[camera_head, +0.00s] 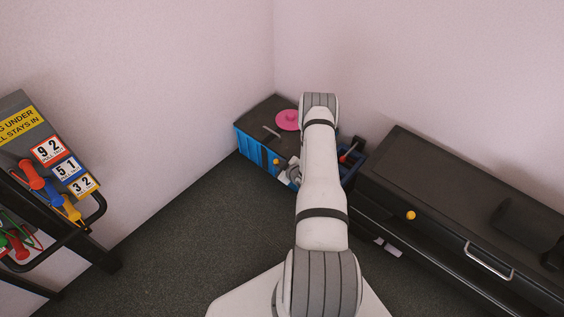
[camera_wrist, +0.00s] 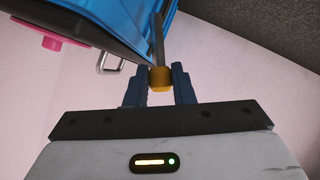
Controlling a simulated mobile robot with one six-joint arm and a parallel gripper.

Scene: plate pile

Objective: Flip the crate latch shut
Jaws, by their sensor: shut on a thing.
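The blue crate (camera_head: 256,151) stands in the corner with its dark lid (camera_head: 262,117) on top. In the wrist view its blue wall (camera_wrist: 128,20) is at the top. The latch is a grey bar (camera_wrist: 158,38) with a yellow knob (camera_wrist: 160,79) at its end, against the crate. My gripper (camera_wrist: 159,70) has its two dark blue fingers on either side of the yellow knob and is shut on it. In the head view my arm hides much of the gripper and part of the crate front; a yellow knob (camera_head: 276,162) shows beside it.
A pink round thing (camera_head: 288,120) and a metal handle (camera_head: 271,131) are on the lid. A blue open bin (camera_head: 350,166) is right of my arm. A dark cabinet (camera_head: 440,190) lines the right wall. A rack with coloured handles (camera_head: 45,190) stands left. The floor between is clear.

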